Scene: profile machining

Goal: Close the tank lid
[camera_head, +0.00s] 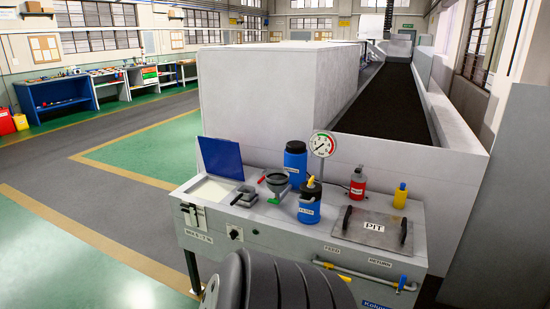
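The grey tank (268,238) stands in front of me. A blue lid (221,158) stands raised and tilted at the back edge of a pale, square opening (210,190) on the left of the tank top. A flat metal plate (372,229) with black handles and a "PIT" label lies on the right of the top. Neither of my gripper's fingers shows. A dark, ribbed, rounded part, probably my own arm, covers the bottom middle and hides part of the tank front.
A small grey block (244,196) sits beside the opening. Floor at left is clear.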

